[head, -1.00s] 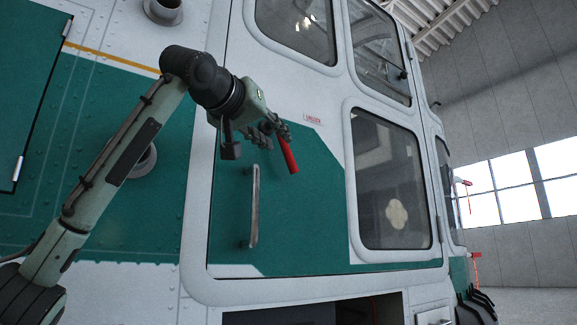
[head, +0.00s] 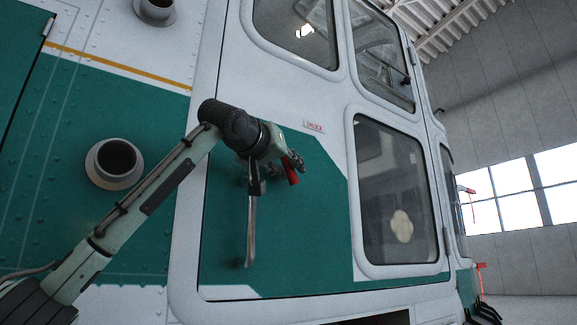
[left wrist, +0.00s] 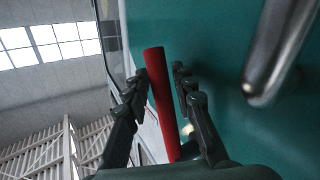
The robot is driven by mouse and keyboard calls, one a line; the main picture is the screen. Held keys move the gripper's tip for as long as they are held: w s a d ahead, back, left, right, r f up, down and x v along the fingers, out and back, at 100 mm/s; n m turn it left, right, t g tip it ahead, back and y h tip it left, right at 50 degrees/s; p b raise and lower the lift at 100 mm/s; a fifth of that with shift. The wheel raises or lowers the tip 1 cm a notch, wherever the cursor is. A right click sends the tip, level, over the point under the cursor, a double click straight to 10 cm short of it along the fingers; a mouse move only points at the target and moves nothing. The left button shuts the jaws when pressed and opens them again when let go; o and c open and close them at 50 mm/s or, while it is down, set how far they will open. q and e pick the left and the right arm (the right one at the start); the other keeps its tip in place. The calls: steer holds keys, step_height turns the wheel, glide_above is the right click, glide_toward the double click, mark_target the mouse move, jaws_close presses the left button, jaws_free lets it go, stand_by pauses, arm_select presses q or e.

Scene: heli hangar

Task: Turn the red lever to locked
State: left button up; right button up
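The red lever (head: 290,171) is on the green and white door, right of the grey door handle (head: 251,230). In the head view its lower end points down and slightly right, and my gripper hides its upper part. My left gripper (head: 292,161) is at the lever. In the left wrist view the red lever (left wrist: 160,95) runs between the two fingers of my left gripper (left wrist: 160,76). The fingers stand apart, with a narrow gap on the right; I cannot tell whether the left finger touches. A small red-lettered placard (head: 314,126) is above the lever. My right gripper is not in view.
The grey handle (left wrist: 282,50) stands close to the right of my fingers in the left wrist view. Windows (head: 395,195) are to the right of the lever. A round port (head: 115,160) sticks out of the hull at left.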

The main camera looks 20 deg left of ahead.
arm_select(q)
jaws_close()
